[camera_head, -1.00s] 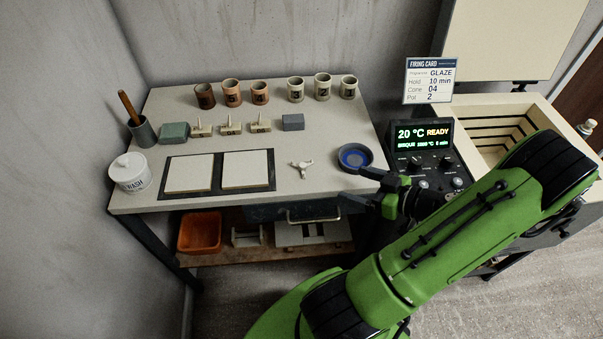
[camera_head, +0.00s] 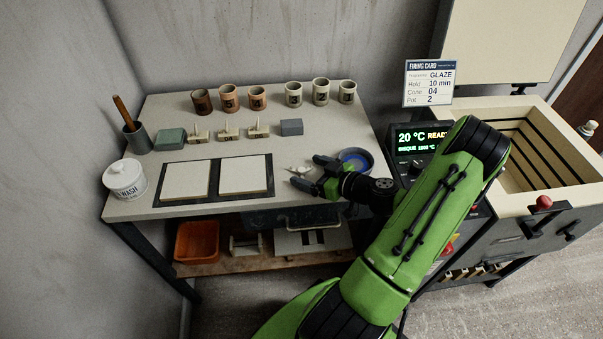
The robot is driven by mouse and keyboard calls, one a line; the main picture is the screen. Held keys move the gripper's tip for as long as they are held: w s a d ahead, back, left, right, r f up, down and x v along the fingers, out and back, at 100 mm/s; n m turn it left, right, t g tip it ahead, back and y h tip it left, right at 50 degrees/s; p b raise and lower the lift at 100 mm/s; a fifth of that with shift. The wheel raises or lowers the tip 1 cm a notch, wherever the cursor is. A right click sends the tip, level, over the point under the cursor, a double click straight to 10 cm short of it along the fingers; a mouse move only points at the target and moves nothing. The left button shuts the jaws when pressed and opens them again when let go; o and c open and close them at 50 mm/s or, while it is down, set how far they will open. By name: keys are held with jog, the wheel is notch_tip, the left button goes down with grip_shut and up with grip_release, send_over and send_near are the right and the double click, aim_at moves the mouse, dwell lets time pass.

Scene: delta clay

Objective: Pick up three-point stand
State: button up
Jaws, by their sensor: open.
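The three-point stand (camera_head: 299,170) is a small white piece lying on the light tabletop, right of the two pale square slabs. It is partly hidden by my gripper. My gripper (camera_head: 303,177) is open, with its dark fingers pointing left at the stand, just in front of and over it. I cannot tell whether the fingers touch the stand or how high they are above the table.
A blue-lined round dish (camera_head: 355,160) stands right behind my gripper. Square slabs (camera_head: 245,173) lie on a dark tray to the left. A grey block (camera_head: 291,127), small cone holders and several numbered pots (camera_head: 293,94) stand farther back. The kiln (camera_head: 560,205) is at right.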

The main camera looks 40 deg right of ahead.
jog(key=shift+c, duration=0.5)
jog(key=shift+r, duration=0.1)
jog(key=c, duration=0.9)
notch_tip(320, 180, up, 10)
jog(key=p, duration=0.3)
jog(key=w+a+n+y+p, duration=0.1)
jog(key=a, duration=0.2)
jog(key=w+a+n+g+y+p, duration=0.1)
jog(key=w+a+y, duration=0.1)
jog(key=a, duration=0.1)
jog(key=w+a+r+n+g+y+p, duration=0.1)
jog(key=a+n+p, duration=0.1)
jog(key=a, duration=0.1)
jog(key=shift+w+a, duration=0.25)
jog(key=shift+c, duration=0.3)
jog(key=a+n+g+y+p, duration=0.1)
jog(key=a, duration=0.3)
jog(key=w+a+n+g+y+p, duration=0.1)
jog(key=a+n+y+p, duration=0.1)
jog(key=a, duration=0.2)
jog(key=a+n+g+y+p, duration=0.1)
jog(key=a, duration=0.4)
jog(key=shift+w+n+g+y, duration=0.3)
jog(key=shift+w+y, duration=0.05)
jog(key=shift+y, duration=0.05)
jog(key=shift+c, duration=0.5)
jog(key=shift+a+f, duration=0.25)
jog(key=shift+a, duration=0.1)
